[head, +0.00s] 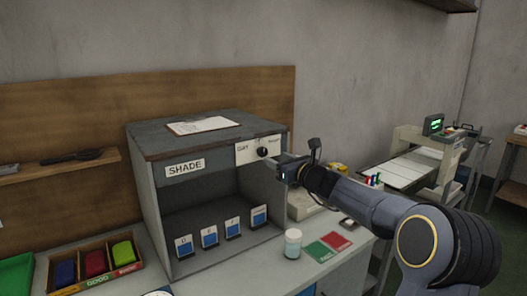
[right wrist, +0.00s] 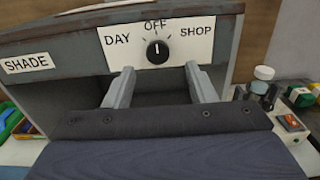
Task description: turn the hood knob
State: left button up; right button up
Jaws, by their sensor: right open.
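The hood knob (right wrist: 158,51) is a black round knob with a white pointer line, on a white label plate with DAY, OFF and SHOP. Its pointer is up, toward OFF. The knob (head: 263,152) also shows in the head view, on the upper front of the grey SHADE hood (head: 160,205). My right gripper (right wrist: 158,78) is open, its two fingers apart below the knob in the picture, with nothing between them. In the head view my right gripper (head: 284,169) is just right of and below the knob. My left gripper is not in view.
Several blue-and-white cards (head: 210,237) stand inside the hood. A clipboard (head: 200,125) lies on top. A tray of colored socks (head: 95,262) is at left. A white-lidded jar (head: 293,243) and red and green cards (head: 327,247) are at front right.

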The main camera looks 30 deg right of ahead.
aim_at(264, 152)
jog(key=w, duration=0.2)
jog(key=w+p, duration=0.1)
jog(key=w, duration=0.1)
jog(key=w+p, duration=0.1)
jog(key=w, duration=0.1)
jog(key=shift+w+a, duration=0.35)
jog(key=shift+a, duration=0.05)
jog(key=c, duration=0.9)
jog(key=shift+c, duration=0.2)
